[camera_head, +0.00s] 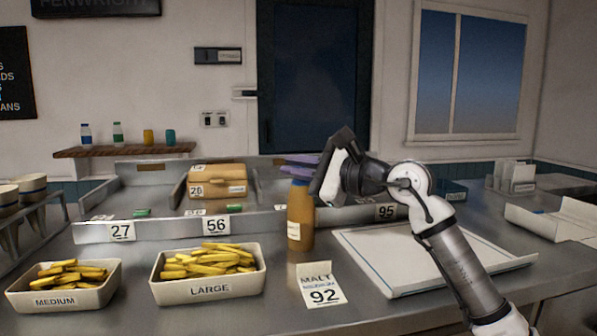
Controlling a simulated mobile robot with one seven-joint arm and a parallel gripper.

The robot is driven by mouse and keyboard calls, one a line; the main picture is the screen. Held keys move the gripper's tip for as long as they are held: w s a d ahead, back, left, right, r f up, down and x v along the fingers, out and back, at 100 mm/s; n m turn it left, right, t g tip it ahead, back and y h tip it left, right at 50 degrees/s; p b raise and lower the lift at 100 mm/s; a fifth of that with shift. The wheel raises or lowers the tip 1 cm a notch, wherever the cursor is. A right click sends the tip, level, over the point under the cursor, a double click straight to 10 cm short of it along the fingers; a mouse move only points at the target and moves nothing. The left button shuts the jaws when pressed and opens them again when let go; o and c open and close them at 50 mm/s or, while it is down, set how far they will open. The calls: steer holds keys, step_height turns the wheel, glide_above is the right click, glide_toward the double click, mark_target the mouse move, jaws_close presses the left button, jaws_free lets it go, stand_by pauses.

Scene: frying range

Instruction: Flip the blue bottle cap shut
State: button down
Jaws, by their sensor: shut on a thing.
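An amber-brown bottle (301,215) with a pale label stands upright on the steel counter, near the middle of the head view. Its blue cap (299,182) shows at the top, just below the purple fingers of my gripper (300,165). My gripper reaches in from the right, its fingers pointing left over the bottle top, and is shut on the cap. The fingers hide much of the cap, so I cannot tell how far its lid is open.
A "MALT 92" card (320,285) stands in front of the bottle. Fries trays marked LARGE (210,289) and MEDIUM (62,300) are to the left. A white paper-lined tray (385,270) lies right, under my arm. A steel rack (165,231) with boxes stands behind.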

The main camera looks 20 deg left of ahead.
steer(key=shift+s+f, duration=0.1)
stand_by(0.5)
steer(key=c, duration=1.6)
jaws_free()
steer(key=shift+o, duration=0.2)
steer(key=s+d+b, duration=0.1)
steer(key=s+d, duration=0.1)
steer(key=d, duration=1.1)
steer(key=shift+s+d, duration=0.25)
steer(key=shift+s, duration=0.05)
